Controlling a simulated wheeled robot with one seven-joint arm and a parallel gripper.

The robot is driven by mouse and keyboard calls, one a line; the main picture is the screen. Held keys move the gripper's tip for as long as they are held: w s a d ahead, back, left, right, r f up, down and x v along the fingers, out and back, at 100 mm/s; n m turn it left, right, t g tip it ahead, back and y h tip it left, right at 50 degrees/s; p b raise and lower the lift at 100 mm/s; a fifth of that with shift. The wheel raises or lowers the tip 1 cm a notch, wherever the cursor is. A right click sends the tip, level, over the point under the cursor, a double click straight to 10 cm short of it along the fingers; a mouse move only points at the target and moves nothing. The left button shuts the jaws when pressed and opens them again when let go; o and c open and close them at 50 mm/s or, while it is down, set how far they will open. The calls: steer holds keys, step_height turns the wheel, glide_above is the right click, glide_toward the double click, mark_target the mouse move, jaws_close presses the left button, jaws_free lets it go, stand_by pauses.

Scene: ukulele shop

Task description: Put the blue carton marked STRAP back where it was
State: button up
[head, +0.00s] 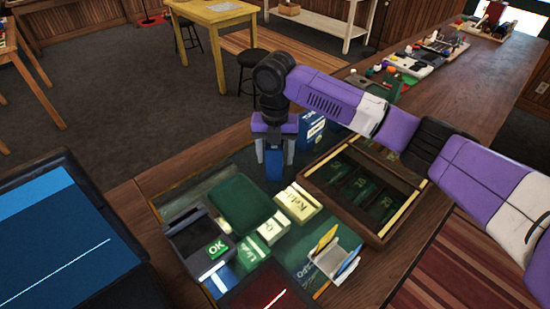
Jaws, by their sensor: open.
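My gripper (274,158) points down over the counter, its two grey fingers apart. A small blue carton (273,166) shows between and below the fingers; the gripper hides its top, and I cannot read a mark on it. It appears to stand on the glass counter top. Another blue carton (312,129) with a white label stands just behind and to the right of my gripper. Its label is too small to read, so I cannot tell which one is marked STRAP.
Cream cartons (298,203), a dark green case (240,203), a card terminal (199,242) and a card holder (335,262) crowd the near counter. A wood-framed tray (310,182) with dark compartments lies to the right. My arm reaches across from the right.

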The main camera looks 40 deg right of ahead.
step_height(320, 180, up, 11)
steer(key=shift+f+b, duration=0.1)
steer(key=shift+b, duration=0.95)
